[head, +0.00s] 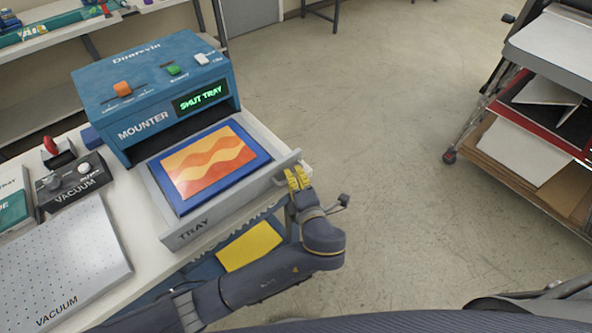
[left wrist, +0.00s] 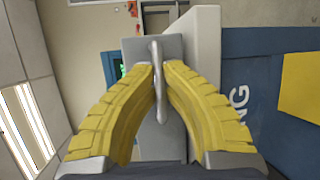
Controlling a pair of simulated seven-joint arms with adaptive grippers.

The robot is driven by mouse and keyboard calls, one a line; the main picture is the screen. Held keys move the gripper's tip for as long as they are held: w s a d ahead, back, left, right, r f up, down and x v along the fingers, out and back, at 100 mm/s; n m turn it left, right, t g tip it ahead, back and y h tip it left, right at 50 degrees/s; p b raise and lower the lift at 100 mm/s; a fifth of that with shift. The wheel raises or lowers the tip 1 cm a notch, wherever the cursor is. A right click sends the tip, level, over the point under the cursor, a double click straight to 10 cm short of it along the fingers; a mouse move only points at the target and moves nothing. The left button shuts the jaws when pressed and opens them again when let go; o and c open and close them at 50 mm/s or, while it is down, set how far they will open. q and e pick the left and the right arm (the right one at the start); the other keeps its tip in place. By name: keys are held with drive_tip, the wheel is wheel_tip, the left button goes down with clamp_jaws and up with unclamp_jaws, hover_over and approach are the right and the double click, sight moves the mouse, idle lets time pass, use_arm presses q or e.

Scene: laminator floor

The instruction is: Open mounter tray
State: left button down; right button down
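The blue mounter (head: 155,90) stands on the bench at the left in the head view; its green display reads "SHUT TRAY". Its grey tray (head: 235,203) is pulled out from the front. A blue-framed panel with an orange and yellow wave print (head: 205,165) lies in the tray. My left gripper (head: 297,177) is at the right part of the tray front, at the handle. In the left wrist view its yellow fingers close from both sides on the thin grey tray handle (left wrist: 160,95). My right gripper is not in view.
A vacuum control box (head: 72,181) and a perforated vacuum plate (head: 65,260) lie on the bench left of the tray. A yellow patch (head: 249,246) shows below the tray. A wheeled rack (head: 540,125) stands at the right. The floor between is clear.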

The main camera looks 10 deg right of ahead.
use_arm(q)
drive_tip(key=shift+d, duration=0.1)
drive_tip(key=c, duration=1.8)
unclamp_jaws()
drive_tip(key=shift+o, duration=0.2)
drive_tip(key=v, duration=1.2)
